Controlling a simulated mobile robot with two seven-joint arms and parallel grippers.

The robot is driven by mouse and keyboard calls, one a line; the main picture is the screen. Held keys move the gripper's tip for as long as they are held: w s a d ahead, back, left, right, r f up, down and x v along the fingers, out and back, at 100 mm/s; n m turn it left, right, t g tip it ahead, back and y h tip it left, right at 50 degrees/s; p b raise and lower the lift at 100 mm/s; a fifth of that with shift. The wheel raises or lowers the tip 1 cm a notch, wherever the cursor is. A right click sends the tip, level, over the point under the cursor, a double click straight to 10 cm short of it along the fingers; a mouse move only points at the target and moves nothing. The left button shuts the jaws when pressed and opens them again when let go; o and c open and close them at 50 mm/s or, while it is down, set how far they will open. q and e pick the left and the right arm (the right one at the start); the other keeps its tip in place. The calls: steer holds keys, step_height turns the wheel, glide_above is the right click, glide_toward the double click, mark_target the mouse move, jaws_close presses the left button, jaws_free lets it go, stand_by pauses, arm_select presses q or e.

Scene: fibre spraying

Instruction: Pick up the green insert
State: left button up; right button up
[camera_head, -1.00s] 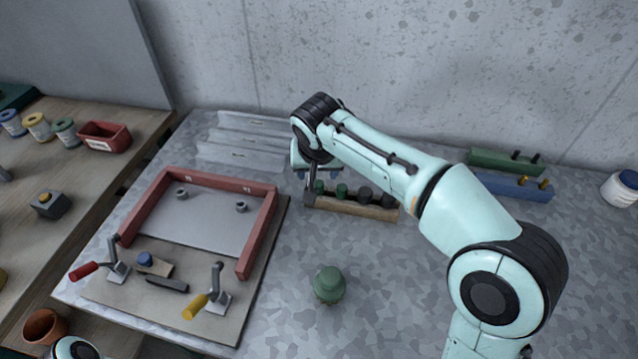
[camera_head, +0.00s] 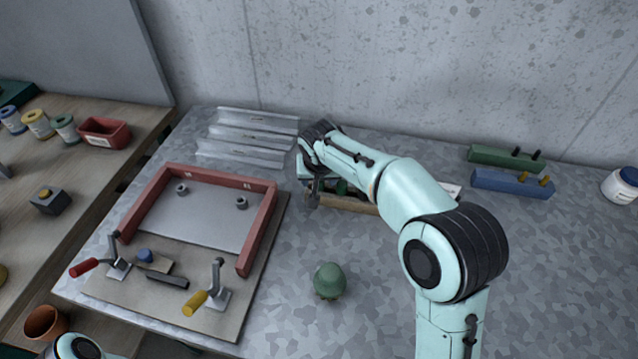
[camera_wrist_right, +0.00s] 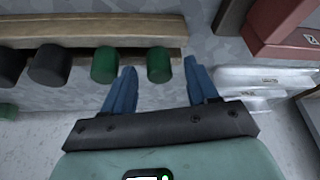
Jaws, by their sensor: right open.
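Two green inserts stand in a wooden rack (camera_wrist_right: 30,27) beside black ones. The right wrist view shows the end green insert (camera_wrist_right: 158,65) and the second green insert (camera_wrist_right: 105,65). My right gripper (camera_wrist_right: 162,75) has its two blue fingers spread, with the end green insert ahead in the gap between them. I cannot tell whether the fingers touch it. In the head view my right gripper (camera_head: 311,190) is at the left end of the rack (camera_head: 345,203). The arm hides most of the rack and inserts there. My left gripper is out of view.
A red frame (camera_head: 153,200) lies on a board with toggle clamps, left of the rack. Metal angle strips (camera_head: 248,140) lie behind. A green domed object (camera_head: 329,281) stands in front. Green (camera_head: 505,158) and blue (camera_head: 512,184) bars lie at right. The front right table is clear.

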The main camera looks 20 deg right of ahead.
steer(key=shift+c, duration=0.3)
jaws_close()
